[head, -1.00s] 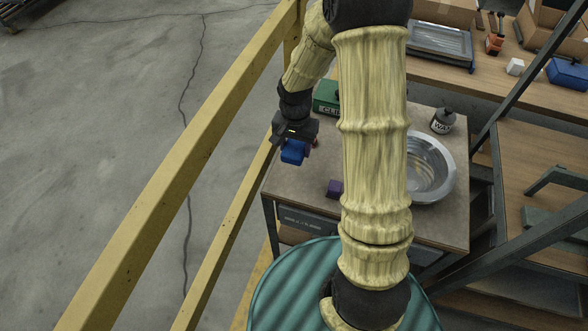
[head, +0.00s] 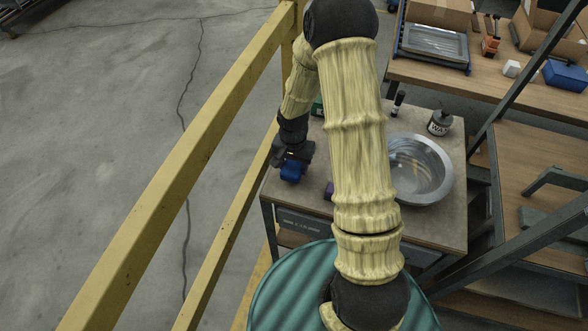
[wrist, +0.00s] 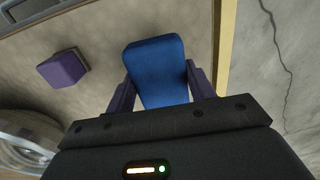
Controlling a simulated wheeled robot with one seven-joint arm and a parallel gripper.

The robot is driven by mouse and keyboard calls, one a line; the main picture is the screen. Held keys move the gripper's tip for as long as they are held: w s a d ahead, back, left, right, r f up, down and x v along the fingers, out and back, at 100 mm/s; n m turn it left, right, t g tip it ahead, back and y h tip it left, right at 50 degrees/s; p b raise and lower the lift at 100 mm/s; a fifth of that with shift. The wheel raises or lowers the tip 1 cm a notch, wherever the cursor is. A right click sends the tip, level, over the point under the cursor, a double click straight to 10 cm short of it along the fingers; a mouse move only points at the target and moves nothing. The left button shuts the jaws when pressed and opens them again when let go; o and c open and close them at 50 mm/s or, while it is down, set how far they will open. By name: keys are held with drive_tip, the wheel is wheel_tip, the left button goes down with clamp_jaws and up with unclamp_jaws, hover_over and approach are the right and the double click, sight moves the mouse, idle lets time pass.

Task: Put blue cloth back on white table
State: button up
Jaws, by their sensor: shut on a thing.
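The blue cloth (head: 291,172) is a small, thick, block-like blue piece. My gripper (head: 292,157) is shut on it at the left edge of the greyish-beige table (head: 430,226). In the wrist view the cloth (wrist: 157,68) sits between the two dark fingers of my gripper (wrist: 160,90) and reaches out past their tips. The table top (wrist: 105,35) shows behind the cloth. I cannot tell whether the cloth touches the table. No clearly white table is visible.
A purple block (wrist: 62,70) lies on the table, partly behind my arm in the head view. A metal bowl (head: 424,168), a labelled can (head: 440,122) and a dark marker (head: 397,103) stand further right. A yellow rail (head: 220,225) runs along the left; beyond it is open floor.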

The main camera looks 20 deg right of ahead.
sight(293, 171)
wheel_tip(293, 171, down, 3)
drive_tip(key=shift+w+r, duration=0.1)
drive_tip(key=shift+f, duration=0.2)
drive_tip(key=o, duration=1)
drive_tip(key=shift+r, duration=0.1)
drive_tip(key=shift+c, duration=0.2)
